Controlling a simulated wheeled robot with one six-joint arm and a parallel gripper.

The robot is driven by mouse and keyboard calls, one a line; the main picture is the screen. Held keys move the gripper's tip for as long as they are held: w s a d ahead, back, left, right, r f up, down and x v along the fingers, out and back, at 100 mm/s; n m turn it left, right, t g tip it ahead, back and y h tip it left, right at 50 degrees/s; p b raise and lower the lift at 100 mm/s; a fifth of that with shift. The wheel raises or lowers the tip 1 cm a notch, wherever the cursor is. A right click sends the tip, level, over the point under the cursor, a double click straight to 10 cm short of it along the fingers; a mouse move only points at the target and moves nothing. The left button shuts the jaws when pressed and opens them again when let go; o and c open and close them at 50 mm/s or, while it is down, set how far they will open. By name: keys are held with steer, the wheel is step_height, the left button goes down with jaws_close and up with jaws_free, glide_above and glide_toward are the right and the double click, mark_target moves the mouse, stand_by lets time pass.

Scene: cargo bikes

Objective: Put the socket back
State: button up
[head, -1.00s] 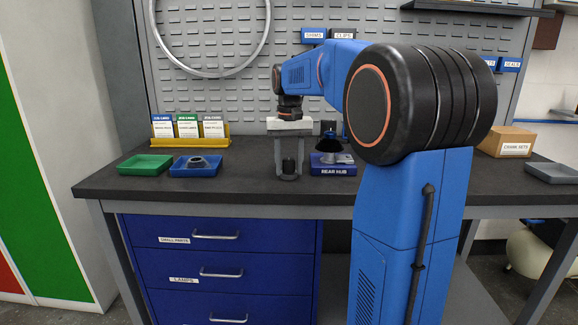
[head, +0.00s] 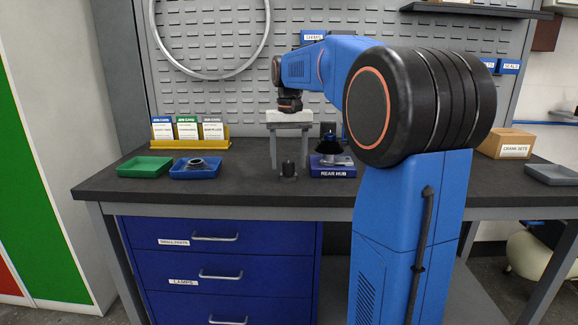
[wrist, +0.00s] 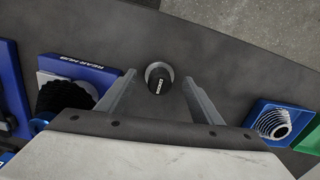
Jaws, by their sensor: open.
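The dark socket (head: 289,168) stands upright near the front middle of the bench. Its marked top (wrist: 158,84) shows in the wrist view, with a grey round base or rim (wrist: 152,68) around its lower part. I cannot tell how deep it sits in that base. My gripper (head: 290,159) is open above the socket and points down. In the wrist view its two fingers (wrist: 158,80) lie on either side of the socket, apart from it, with nothing held.
The blue REAR HUB stand (head: 332,171) with a dark part is close on the right. A blue tray (head: 196,174) holding a ring-like part and an empty green tray (head: 145,167) are on the left. A yellow card holder (head: 190,143) is behind them. The bench (head: 240,185) is clear between.

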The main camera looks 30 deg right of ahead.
mark_target(289, 162)
step_height(289, 162, up, 9)
steer(key=s+a+f+n+t, duration=0.1)
steer(key=s+a+f, duration=0.35)
steer(key=s, duration=0.25)
steer(key=s+a+f+n+t, duration=0.1)
steer(key=s+a+f+n, duration=0.15)
steer(key=s+a, duration=0.35)
steer(key=s+a+f+n+t, duration=0.1)
steer(key=s+a+f, duration=0.1)
steer(key=s+f, duration=0.6)
steer(key=s+a+f+n+t, duration=0.1)
steer(key=s+a+f+t, duration=0.1)
steer(key=s+f, duration=0.7)
step_height(289, 162, down, 2)
steer(key=shift+a, duration=0.6)
